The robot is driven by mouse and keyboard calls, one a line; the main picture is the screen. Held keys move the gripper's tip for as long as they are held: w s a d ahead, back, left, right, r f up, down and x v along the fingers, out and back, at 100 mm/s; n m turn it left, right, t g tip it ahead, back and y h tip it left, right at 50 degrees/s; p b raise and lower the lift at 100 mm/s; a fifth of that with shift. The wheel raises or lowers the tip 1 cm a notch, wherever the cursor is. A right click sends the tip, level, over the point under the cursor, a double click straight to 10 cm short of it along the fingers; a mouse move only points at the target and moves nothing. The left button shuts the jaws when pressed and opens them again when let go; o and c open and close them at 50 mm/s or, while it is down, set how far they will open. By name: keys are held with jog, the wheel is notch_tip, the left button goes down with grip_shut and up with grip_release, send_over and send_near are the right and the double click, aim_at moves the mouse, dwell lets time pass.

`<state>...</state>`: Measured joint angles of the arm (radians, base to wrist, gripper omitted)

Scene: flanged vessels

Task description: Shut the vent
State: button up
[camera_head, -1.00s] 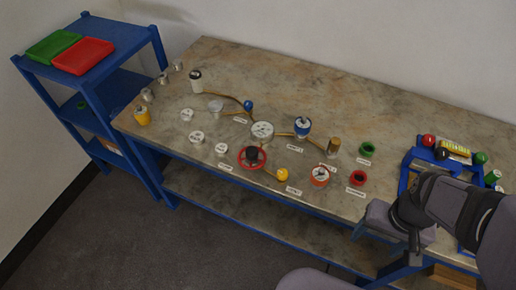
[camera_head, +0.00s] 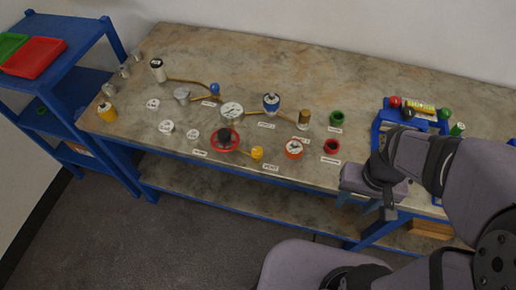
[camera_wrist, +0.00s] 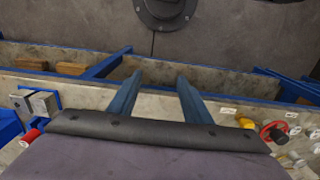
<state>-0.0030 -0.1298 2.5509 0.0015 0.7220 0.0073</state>
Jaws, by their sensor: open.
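A yellow knob (camera_head: 257,153) stands at the front edge of the bench, just above a white label (camera_head: 271,167) that seems to read VENT. The yellow knob also shows in the wrist view (camera_wrist: 246,122), right of the fingers. My gripper (camera_head: 367,207) hangs beyond the bench's front edge, right of the knob and well apart from it. In the wrist view my gripper (camera_wrist: 160,78) has its two blue fingers spread with nothing between them. I cannot tell from these frames how the knob is set.
A red handwheel (camera_head: 225,139) sits left of the knob, an orange-rimmed fitting (camera_head: 294,149) to its right. A blue rack (camera_head: 380,128) is near my arm. The bench's back strip (camera_head: 330,62) is clear.

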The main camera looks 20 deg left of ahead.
jog(key=w+a+m, duration=0.3)
jog(key=w+a, duration=0.2)
jog(key=w, duration=0.2)
jog(key=m+g+y, duration=0.3)
jog(key=m, duration=0.3)
send_near(257, 150)
jog(key=f, duration=0.1)
jog(key=shift+p+x, duration=0.6)
jog(key=shift+x, duration=3.1)
jog(key=shift+s, duration=0.15)
jog(key=shift+c, duration=0.7)
jog(key=c, duration=0.9)
